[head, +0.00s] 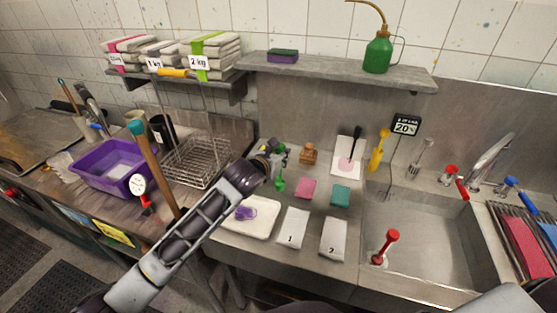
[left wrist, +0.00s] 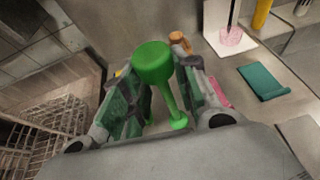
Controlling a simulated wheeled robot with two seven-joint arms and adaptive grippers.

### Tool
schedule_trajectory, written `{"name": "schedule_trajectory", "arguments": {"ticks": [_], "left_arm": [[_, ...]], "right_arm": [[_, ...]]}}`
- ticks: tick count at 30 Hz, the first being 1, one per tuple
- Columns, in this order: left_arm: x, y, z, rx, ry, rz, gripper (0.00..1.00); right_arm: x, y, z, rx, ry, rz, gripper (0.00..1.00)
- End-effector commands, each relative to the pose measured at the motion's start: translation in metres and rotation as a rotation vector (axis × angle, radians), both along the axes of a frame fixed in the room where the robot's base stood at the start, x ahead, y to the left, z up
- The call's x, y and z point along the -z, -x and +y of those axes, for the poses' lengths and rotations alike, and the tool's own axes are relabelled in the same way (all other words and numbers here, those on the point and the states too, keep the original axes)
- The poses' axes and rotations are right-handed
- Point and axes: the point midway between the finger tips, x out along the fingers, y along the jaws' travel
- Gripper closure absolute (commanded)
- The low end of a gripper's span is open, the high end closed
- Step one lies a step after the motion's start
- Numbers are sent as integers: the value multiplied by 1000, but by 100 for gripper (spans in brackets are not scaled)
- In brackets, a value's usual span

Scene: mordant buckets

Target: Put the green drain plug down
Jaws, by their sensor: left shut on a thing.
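The green drain plug (head: 280,182) is in my left gripper (head: 274,158), above the steel counter left of the sink. In the left wrist view the plug (left wrist: 153,64) has a wide round end near the camera and a thin stem running down between the two fingers (left wrist: 155,100). The left gripper is shut on it. Whether the plug touches the counter cannot be told. My right gripper is not in view.
A white tray (head: 262,224) with a purple item, pink (head: 305,188) and teal (head: 340,196) cloths, and cards 1 (head: 291,228) and 2 (head: 333,239) lie nearby. A wooden stamp-like block (head: 309,153) stands behind. The sink (head: 425,235) holds a red-handled plunger-like item (head: 386,245).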

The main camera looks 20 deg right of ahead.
Motion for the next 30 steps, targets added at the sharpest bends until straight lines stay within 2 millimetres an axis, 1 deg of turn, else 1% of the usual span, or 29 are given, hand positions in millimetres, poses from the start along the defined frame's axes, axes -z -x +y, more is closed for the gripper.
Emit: {"name": "schedule_trajectory", "arguments": {"ticks": [1,6,21,22,27,30], "left_arm": [[5,0,0,0,2,3,100],[18,0,0,-1,1,2,100],[22,0,0,0,1,-1,100],[22,0,0,0,1,-1,69],[22,0,0,0,1,1,49],[22,0,0,0,0,0,49]], "right_arm": [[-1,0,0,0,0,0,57],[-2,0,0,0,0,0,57],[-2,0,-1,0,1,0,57],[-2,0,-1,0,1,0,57],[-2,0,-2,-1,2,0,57],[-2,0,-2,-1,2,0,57]]}}
